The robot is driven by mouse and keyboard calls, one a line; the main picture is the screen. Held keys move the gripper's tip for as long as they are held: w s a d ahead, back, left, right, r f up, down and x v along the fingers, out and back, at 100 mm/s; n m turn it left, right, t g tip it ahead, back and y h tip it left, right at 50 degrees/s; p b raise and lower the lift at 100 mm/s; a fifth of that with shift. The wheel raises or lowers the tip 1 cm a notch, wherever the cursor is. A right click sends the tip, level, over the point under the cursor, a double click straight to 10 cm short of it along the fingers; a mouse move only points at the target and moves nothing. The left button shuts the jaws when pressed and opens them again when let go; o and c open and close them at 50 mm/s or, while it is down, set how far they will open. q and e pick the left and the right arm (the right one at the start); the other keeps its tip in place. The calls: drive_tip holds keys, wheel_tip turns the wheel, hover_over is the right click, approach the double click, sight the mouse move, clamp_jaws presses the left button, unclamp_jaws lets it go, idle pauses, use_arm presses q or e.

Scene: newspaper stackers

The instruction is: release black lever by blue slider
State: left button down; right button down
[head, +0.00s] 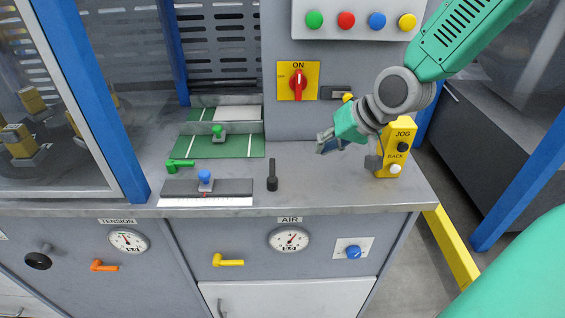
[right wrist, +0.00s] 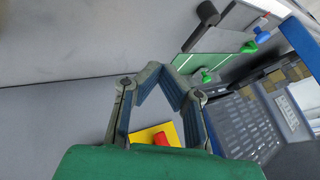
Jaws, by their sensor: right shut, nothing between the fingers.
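The black lever (head: 272,175) stands near the front of the grey bench, its handle pointing up in the head view. It also shows at the top of the right wrist view (right wrist: 206,14). The blue slider (head: 205,178) sits on a dark track left of the lever, above a white scale strip with a red mark. My left gripper is out of view.
A green lever (head: 180,164) and a green-knobbed clamp (head: 219,133) on a green plate (head: 196,147) lie behind the slider. A yellow JOG box (head: 396,150) stands right of my gripper. A red switch (head: 297,84) is on the panel behind. Bench between lever and JOG box is clear.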

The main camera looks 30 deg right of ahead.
sight(283, 174)
drive_tip(key=b+x, duration=0.1)
drive_tip(key=x, duration=0.7)
drive_tip(key=shift+f, duration=0.3)
drive_tip(key=w+a, duration=0.2)
drive_tip(key=shift+w+a+f, duration=0.1)
drive_tip(key=shift+a+f, duration=0.05)
drive_tip(key=shift+a, duration=0.25)
drive_tip(key=shift+w+a, duration=0.25)
drive_tip(key=shift+a, duration=0.2)
